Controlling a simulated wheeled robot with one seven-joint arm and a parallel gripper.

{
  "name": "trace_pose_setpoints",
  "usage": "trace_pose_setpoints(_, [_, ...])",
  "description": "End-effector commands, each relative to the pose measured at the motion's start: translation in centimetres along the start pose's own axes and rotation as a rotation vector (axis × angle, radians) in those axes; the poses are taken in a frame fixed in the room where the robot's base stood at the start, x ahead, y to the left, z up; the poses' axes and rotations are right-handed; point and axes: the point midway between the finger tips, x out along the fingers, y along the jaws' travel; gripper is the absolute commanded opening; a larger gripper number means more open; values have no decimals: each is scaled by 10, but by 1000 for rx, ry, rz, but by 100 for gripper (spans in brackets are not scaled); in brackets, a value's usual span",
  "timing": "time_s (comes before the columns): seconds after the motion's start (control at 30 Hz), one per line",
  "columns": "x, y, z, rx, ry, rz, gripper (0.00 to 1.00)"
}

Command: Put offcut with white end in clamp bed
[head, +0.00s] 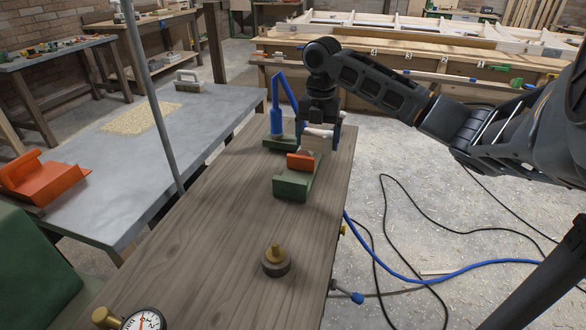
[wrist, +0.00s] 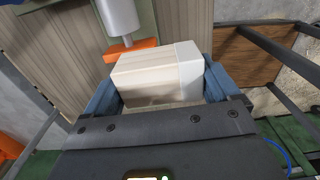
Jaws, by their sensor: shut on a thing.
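My gripper (wrist: 165,92) is shut on the offcut with white end (wrist: 150,78), a pale wood block whose white end is at the right in the wrist view. The offcut also shows in the head view (head: 315,144), partly hidden by my gripper (head: 318,134). The green clamp bed (head: 292,189) lies on the wooden bench below and in front of the gripper. An orange jaw (head: 300,162) stands on it, beside the offcut in the picture. I cannot tell whether the offcut touches the clamp. In the wrist view, an orange part (wrist: 130,51) under a grey cylinder (wrist: 119,17) is just beyond the offcut.
A blue lever (head: 277,122) rises from a green base behind the clamp bed. Bare bench lies between. A grey pole (head: 152,95) rises at left; cables lie on the floor.

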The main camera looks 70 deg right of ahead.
Motion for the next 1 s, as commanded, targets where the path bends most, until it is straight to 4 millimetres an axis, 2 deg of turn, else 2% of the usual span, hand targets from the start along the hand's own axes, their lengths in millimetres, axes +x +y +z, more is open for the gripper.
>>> trace_pose_setpoints(0.2, [25,30,-34,-4,1,-1,53])
trace_pose_setpoints(0.4, [39,45,-49,0,0,-1,53])
trace_pose_setpoints(0.57, [47,46,-50,2,0,0,53])
trace_pose_setpoints(0.8, [77,46,-50,1,0,-1,53])
trace_pose_setpoints(1.0, [81,46,-50,1,-1,0,53])
